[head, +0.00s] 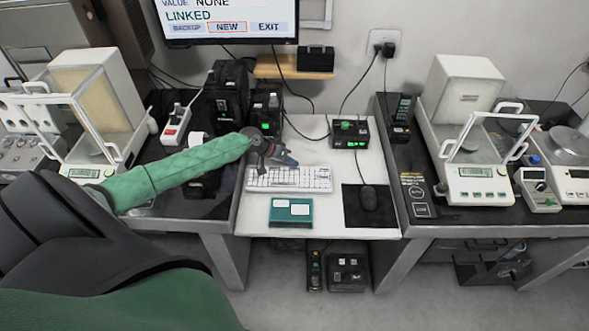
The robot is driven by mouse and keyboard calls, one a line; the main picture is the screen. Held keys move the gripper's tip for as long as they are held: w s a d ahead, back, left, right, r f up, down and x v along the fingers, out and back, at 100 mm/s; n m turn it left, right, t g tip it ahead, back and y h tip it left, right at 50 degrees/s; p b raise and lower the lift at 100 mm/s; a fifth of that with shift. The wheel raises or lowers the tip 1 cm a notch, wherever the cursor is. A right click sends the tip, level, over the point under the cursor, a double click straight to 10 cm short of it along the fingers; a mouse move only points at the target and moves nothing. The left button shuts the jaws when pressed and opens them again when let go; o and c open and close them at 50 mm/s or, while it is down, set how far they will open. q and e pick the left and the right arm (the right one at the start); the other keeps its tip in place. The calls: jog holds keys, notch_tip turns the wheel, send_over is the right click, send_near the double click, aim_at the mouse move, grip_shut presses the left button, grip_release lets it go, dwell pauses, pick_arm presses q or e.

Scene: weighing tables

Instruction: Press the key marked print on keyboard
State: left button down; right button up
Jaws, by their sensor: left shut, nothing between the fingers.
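A white keyboard (290,180) lies on the white middle section of the desk. Its key labels are too small to read, so I cannot tell which key is marked print. My left arm, in a green sleeve, reaches in from the left. My left gripper (284,160) is over the far edge of the keyboard, left of its middle, shut and holding nothing. It hides part of the far key rows, and I cannot tell whether the fingertips touch a key. My right gripper does not show.
A screen (228,20) above shows LINKED, with NEW outlined. A teal box (291,213) lies in front of the keyboard. A mouse (369,199) is on a black mat to the right. A small black device (349,133) stands behind. Balances (479,186) flank the desk.

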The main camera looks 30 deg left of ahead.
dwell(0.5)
pick_arm(q)
jog(key=shift+f+b, duration=0.35)
jog(key=shift+f, duration=0.05)
dwell(0.3)
jog(key=shift+f, duration=0.4)
jog(key=shift+r, duration=0.15)
dwell(0.5)
jog(key=shift+r, duration=0.7)
